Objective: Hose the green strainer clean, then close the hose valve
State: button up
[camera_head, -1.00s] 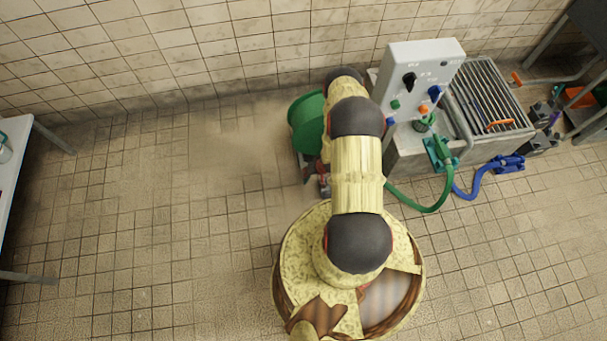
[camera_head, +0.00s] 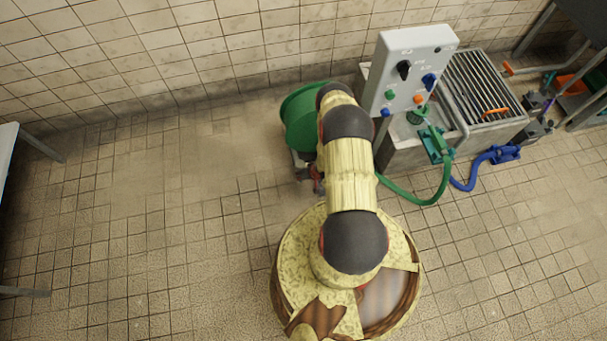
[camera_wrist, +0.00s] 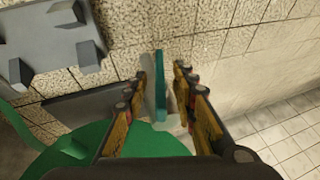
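My gripper (camera_wrist: 161,85) is open in the wrist view, its fingers on either side of a thin upright teal bar or lever (camera_wrist: 160,62). Whether either finger touches it I cannot tell. A large green disc, the hose reel (camera_wrist: 85,153), lies below and left of the fingers. In the head view the green reel (camera_head: 298,118) stands near the wall, partly behind my arm, which hides my gripper. The green hose (camera_head: 425,202) curves from behind my arm to a green nozzle in a teal holder (camera_head: 436,145). A small green round thing, apparently the strainer (camera_head: 416,116), sits in the sink's left part.
A grey control panel (camera_head: 410,65) with several knobs stands over the sink's left part. The sink has a metal grate (camera_head: 478,85) with an orange handle on it. A blue hose (camera_head: 470,180) ends in a blue holder on the right.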

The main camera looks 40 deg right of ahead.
jog(key=c, duration=0.3)
jog(key=c, duration=0.4)
grip_shut()
